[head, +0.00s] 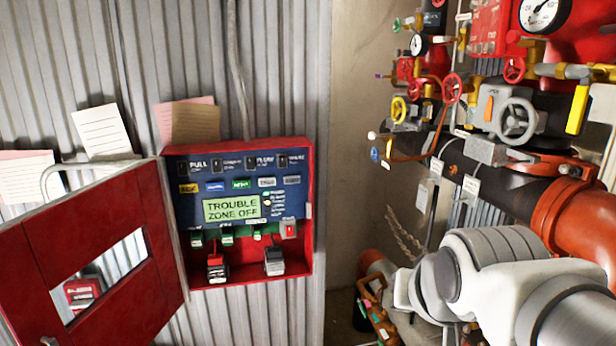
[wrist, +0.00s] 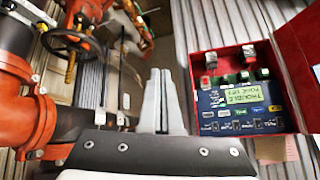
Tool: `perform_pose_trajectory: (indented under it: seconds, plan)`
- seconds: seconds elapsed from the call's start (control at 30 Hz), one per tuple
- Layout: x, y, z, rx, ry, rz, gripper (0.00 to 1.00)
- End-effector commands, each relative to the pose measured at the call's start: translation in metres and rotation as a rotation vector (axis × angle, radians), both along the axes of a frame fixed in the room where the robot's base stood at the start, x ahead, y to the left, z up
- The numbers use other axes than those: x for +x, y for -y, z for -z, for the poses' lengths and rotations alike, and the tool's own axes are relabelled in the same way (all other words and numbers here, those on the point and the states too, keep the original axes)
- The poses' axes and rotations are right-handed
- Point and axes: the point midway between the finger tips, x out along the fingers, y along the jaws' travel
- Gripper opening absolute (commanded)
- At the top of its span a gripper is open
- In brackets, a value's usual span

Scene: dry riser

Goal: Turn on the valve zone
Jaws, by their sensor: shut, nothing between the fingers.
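The red alarm panel (head: 308,240) hangs on the corrugated wall with its door open to the left. Its display (head: 232,208) reads "TROUBLE ZONE OFF". Several small green-tagged switches sit in a row below, with a red-tagged one (head: 289,229) at the right end. A red-and-black device (head: 216,264) and a grey one (head: 274,261) are at the panel's bottom. The panel also shows upside down in the wrist view (wrist: 286,110), to the right of my gripper (wrist: 161,72). My gripper is shut and empty, apart from the panel. Its fingers are not visible in the head view.
The open red door (head: 95,240) juts out at the left. Pipes, gauges and valves fill the right side, with a grey handwheel (head: 515,120) and an orange pipe (head: 580,222). Paper notes (head: 102,130) are on the wall. The space before the panel looks clear.

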Motion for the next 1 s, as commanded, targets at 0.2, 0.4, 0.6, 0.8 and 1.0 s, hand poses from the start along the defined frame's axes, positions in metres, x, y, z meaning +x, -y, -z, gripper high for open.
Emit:
perform_pose_trajectory:
  seconds: [0.2,0.4,0.6,0.8,1.0]
  plan:
    - [0.083,-0.036,0.003,0.169,0.206,0.082,0.0]
    - [0.148,-0.074,-0.001,0.387,0.376,0.132,0.0]
    - [0.2,-0.114,-0.003,0.657,0.516,0.162,0.0]
    - [0.241,-0.149,-0.003,0.972,0.625,0.186,0.0]
    - [0.267,-0.169,-0.004,1.281,0.702,0.204,0.0]
